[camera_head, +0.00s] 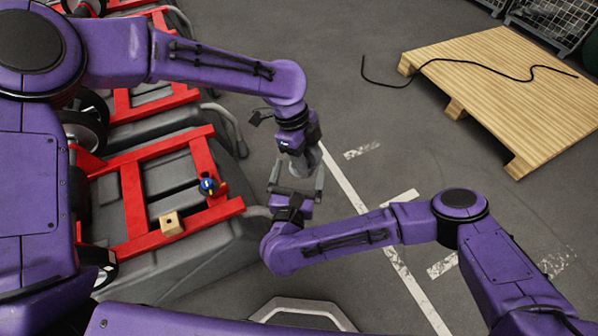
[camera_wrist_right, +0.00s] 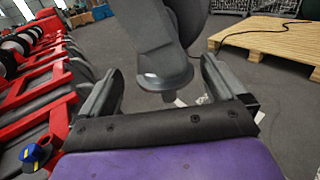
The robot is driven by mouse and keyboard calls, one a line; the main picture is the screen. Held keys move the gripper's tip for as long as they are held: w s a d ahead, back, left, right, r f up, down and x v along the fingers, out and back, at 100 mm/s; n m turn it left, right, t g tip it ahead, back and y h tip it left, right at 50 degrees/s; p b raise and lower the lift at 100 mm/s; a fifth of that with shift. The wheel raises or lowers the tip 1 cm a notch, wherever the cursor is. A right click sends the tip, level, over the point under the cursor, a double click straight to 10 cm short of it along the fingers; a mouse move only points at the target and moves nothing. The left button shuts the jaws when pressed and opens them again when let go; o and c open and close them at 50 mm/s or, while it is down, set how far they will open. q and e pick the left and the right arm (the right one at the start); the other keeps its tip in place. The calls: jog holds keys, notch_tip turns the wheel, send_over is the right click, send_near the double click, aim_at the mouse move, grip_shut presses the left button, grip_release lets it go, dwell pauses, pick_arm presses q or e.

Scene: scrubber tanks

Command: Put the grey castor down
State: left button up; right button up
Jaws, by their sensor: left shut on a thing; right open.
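The grey castor (camera_head: 302,162) hangs below my left gripper (camera_head: 303,148), which is shut on it, above the floor. My right gripper (camera_head: 297,180) is open just below, with one finger on each side of the castor's lower part. In the right wrist view, the castor (camera_wrist_right: 155,50) comes down from the top between the open fingers (camera_wrist_right: 157,85). The left gripper's grip on the castor is mostly hidden.
Grey tanks with red frames (camera_head: 130,200) stand at left. A wooden pallet (camera_head: 520,90) with a black cable (camera_head: 470,62) lies at right. Floor between is clear.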

jog(key=c, duration=1.4)
pick_arm(q)
jog(key=o, duration=1.2)
jog(key=shift+o, duration=0.2)
